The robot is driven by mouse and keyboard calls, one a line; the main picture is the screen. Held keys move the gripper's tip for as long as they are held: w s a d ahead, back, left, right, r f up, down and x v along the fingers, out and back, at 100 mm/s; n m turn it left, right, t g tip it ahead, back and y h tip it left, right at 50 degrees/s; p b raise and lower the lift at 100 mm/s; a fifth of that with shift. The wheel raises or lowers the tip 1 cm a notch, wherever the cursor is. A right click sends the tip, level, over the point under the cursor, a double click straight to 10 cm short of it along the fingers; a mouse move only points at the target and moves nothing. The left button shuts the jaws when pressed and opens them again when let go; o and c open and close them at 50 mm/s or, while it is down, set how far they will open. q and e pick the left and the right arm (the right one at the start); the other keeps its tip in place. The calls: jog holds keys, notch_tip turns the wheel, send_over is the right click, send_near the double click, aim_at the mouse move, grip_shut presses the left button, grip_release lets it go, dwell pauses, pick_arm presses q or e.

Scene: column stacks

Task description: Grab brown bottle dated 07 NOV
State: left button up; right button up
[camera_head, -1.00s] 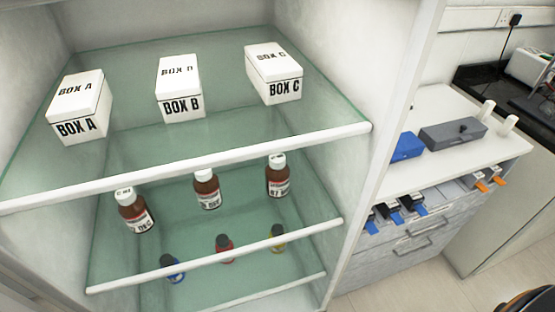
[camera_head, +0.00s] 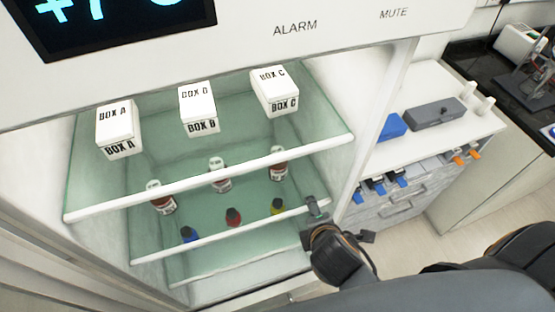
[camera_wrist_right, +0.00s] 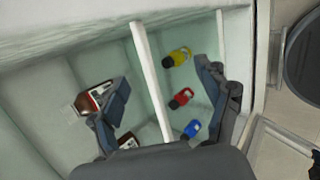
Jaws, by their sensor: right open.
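Three brown bottles with white caps stand in a row on the middle glass shelf in the head view: left (camera_head: 161,199), middle (camera_head: 221,177) and right (camera_head: 279,165). Their date labels are too small to read now, and the shelf edge partly covers them. My right gripper (camera_head: 314,212) is at the right front of the cabinet, by the lower shelf edge. In the right wrist view its fingers (camera_wrist_right: 163,80) are spread and empty. The right bottle (camera_wrist_right: 97,96) shows behind one finger there, and another bottle (camera_wrist_right: 128,140) is partly hidden. My left gripper is out of view.
Box A (camera_head: 119,129), Box B (camera_head: 199,110) and Box C (camera_head: 275,91) stand on the top shelf. Blue (camera_head: 188,234), red (camera_head: 233,216) and yellow (camera_head: 277,206) vials stand below the bottles. White shelf edges (camera_head: 215,177) cross the cabinet front.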

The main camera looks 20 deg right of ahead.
notch_tip(320, 180, up, 4)
jog(key=w+a+f+n+t, duration=0.1)
jog(key=w+a+n+t, duration=0.1)
jog(key=n, duration=0.5)
jog(key=n+t, duration=0.3)
jog(key=n, duration=0.6)
send_near(279, 170)
jog(key=shift+y, duration=0.3)
jog(key=b+x, duration=0.1)
jog(key=x, duration=0.1)
jog(key=b+x, duration=0.2)
jog(key=d+b+x, duration=0.1)
jog(key=x, duration=0.2)
jog(key=shift+s, duration=0.1)
jog(key=shift+w+d+f+b, duration=0.1)
jog(key=shift+w+b, duration=0.3)
jog(key=shift+w, duration=0.05)
jog(key=b+x, duration=0.4)
jog(key=shift+w+a+b, duration=0.3)
jog(key=shift+b, duration=0.1)
jog(key=shift+w, duration=0.25)
jog(key=shift+d, duration=0.1)
